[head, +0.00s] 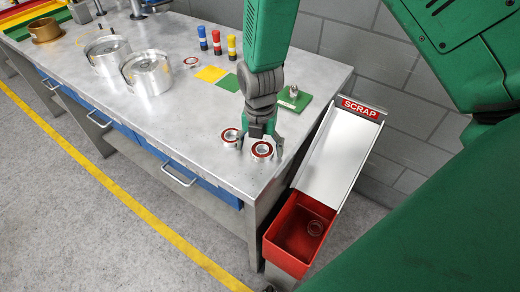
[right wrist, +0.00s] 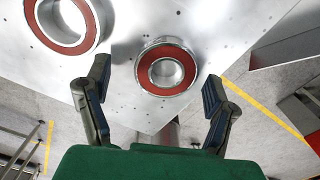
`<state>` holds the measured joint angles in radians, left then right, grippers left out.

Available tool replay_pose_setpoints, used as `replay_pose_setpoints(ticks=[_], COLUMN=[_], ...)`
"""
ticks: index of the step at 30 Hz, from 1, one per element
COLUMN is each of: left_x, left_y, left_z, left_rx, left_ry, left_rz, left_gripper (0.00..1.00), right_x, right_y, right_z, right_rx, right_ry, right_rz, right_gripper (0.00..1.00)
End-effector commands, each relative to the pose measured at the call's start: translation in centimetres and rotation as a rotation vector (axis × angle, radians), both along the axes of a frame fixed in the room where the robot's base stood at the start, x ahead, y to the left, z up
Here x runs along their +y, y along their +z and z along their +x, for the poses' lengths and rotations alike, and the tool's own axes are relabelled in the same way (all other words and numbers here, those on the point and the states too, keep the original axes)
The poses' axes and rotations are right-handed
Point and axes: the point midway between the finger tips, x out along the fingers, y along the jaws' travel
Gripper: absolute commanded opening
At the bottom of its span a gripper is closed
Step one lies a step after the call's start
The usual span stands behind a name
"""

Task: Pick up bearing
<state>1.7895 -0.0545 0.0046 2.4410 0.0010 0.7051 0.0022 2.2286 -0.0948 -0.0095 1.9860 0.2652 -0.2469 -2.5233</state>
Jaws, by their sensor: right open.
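Two bearings with red seals and metal rings lie flat near the table's front right corner. The nearer bearing (head: 262,150) lies below my right gripper (head: 259,144), between its fingers in the picture. The other bearing (head: 230,135) is just left, partly hidden by a finger. In the right wrist view, my right gripper (right wrist: 156,82) is open, with one finger on each side of the nearer bearing (right wrist: 168,90) and gaps on both sides. The second bearing (right wrist: 90,25) shows at upper left, outside the fingers. My left gripper is not in view.
A third ring-shaped part (head: 191,62) lies farther back on the table (head: 190,120). Silver cylinders (head: 147,72), small coloured bottles (head: 217,44) and a green plate (head: 292,99) stand around. A scrap chute (head: 335,150) with a red bin (head: 290,240) stands right of the table.

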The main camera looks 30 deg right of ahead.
Motion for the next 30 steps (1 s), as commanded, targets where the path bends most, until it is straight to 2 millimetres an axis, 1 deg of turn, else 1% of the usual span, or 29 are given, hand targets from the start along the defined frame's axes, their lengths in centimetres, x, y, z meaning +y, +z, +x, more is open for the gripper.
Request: replay_pose_setpoints(ticks=[1,3,9,11,12,14,15,22,25,28,30], left_x=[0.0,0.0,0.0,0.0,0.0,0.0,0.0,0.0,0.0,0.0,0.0], left_y=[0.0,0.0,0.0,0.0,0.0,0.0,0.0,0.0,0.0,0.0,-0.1], left_z=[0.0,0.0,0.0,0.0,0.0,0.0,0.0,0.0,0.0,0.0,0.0], left_rx=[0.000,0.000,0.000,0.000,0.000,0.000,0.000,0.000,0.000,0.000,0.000], left_ry=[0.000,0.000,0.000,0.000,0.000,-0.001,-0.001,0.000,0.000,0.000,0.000], left_rz=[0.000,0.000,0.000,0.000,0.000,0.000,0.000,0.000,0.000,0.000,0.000], left_gripper=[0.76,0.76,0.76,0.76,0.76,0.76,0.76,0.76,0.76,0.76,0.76], right_x=[-0.2,-0.2,-0.4,-0.4,-0.4,-0.2,-0.2,0.0,-0.1,-0.2,-0.2], right_y=[-0.5,-0.7,-0.7,-0.7,-0.7,-0.7,-0.7,-0.6,-0.2,1.1,2.5], right_z=[0.0,-0.1,-0.1,-0.1,-0.1,-0.1,-0.1,0.0,0.0,0.0,0.0], right_rx=[0.001,-0.001,-0.001,-0.001,-0.001,-0.001,-0.001,-0.001,-0.002,-0.004,-0.006], right_ry=[-0.002,-0.002,-0.002,-0.002,-0.002,-0.002,-0.002,-0.002,-0.002,-0.001,-0.001], right_rz=[0.001,0.001,0.004,0.004,0.002,0.002,0.001,-0.001,0.001,0.002,0.002], right_gripper=[0.77,0.77,0.77,0.56,0.42,0.21,0.13,0.14,0.14,0.14,0.14])
